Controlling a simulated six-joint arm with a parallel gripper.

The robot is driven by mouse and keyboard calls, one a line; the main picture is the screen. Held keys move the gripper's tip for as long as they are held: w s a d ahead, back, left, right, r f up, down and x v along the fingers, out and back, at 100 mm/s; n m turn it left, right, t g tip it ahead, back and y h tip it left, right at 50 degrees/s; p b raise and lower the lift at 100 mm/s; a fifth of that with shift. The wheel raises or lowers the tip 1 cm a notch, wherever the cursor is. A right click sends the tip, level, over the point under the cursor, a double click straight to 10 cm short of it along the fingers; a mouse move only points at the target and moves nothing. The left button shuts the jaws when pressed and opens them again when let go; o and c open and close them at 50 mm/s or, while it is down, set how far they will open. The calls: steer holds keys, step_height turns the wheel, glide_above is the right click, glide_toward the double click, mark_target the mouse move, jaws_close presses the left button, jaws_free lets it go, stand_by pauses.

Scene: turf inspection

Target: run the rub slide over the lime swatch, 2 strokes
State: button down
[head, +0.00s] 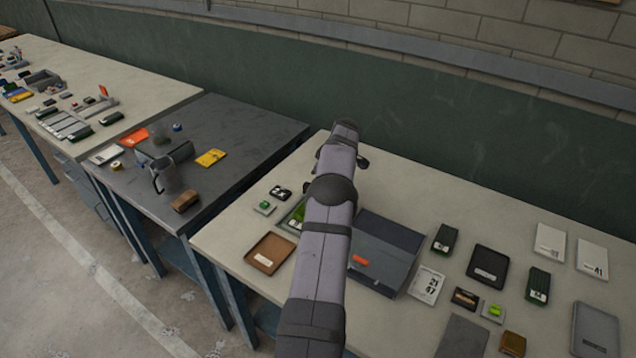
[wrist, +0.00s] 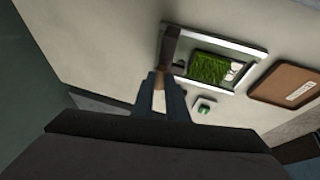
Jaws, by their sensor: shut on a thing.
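My gripper (wrist: 161,84) shows in the wrist view with its fingers shut on a dark brown bar-like piece, which I take for the rub slide (wrist: 171,48). The slide reaches over the left end of a pale-rimmed tray (wrist: 218,37). The lime swatch (wrist: 209,68), a bright green turf patch, lies in this tray, just right of the slide. I cannot tell whether the slide touches the tray. In the head view the swatch (head: 297,215) shows only in part, left of my arm, and my gripper and the slide are hidden behind the arm.
A brown tray (head: 270,253) with a label lies beside the swatch tray. A small green-topped square (head: 265,207) and a black item (head: 280,193) are close by. A large grey case (head: 385,248) stands right of my arm. Cards and dark blocks cover the bench's right.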

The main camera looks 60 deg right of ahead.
steer(key=shift+d+r, duration=0.2)
steer(key=shift+d, duration=0.15)
steer(key=c, duration=1.9)
jaws_free()
steer(key=shift+d, duration=0.1)
steer(key=shift+o, duration=0.8)
steer(key=shift+f, duration=0.15)
steer(key=b+v, duration=0.3)
steer(key=v, duration=0.4)
